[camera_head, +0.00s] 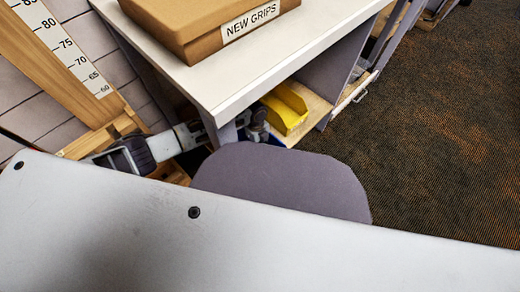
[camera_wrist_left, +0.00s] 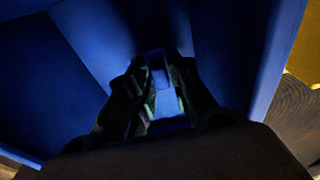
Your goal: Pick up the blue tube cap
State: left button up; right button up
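In the left wrist view my left gripper (camera_wrist_left: 163,75) points down into a dark blue bin (camera_wrist_left: 90,45). Its dark fingers stand close together, with a narrow gap between them. A paler blue patch shows in that gap; I cannot tell whether it is the tube cap or the bin's lit floor. In the head view my left arm reaches from the left, and its end is small and shadowed by the lower shelf. Only a sliver of the blue bin shows there, beside the yellow bin. The right gripper is not in view.
A yellow bin (camera_head: 285,108) stands on the lower wooden shelf (camera_head: 312,108) under the white bench top (camera_head: 222,88). A cardboard box (camera_head: 205,22) labelled NEW GRIPS sits on top. A wooden ruler stand (camera_head: 60,65) is at the left. Carpet (camera_head: 440,130) is open at the right.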

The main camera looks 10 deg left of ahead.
pick_arm(q)
jog(key=shift+c, duration=1.4)
jog(key=shift+r, duration=0.15)
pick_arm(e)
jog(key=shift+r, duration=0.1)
pick_arm(q)
jog(key=shift+r+p, duration=0.55)
jog(key=shift+r, duration=0.3)
notch_tip(320, 180, up, 7)
jog(key=p, duration=0.3)
jog(key=shift+r, duration=0.1)
jog(key=shift+r+p, duration=0.3)
jog(key=shift+r, duration=0.1)
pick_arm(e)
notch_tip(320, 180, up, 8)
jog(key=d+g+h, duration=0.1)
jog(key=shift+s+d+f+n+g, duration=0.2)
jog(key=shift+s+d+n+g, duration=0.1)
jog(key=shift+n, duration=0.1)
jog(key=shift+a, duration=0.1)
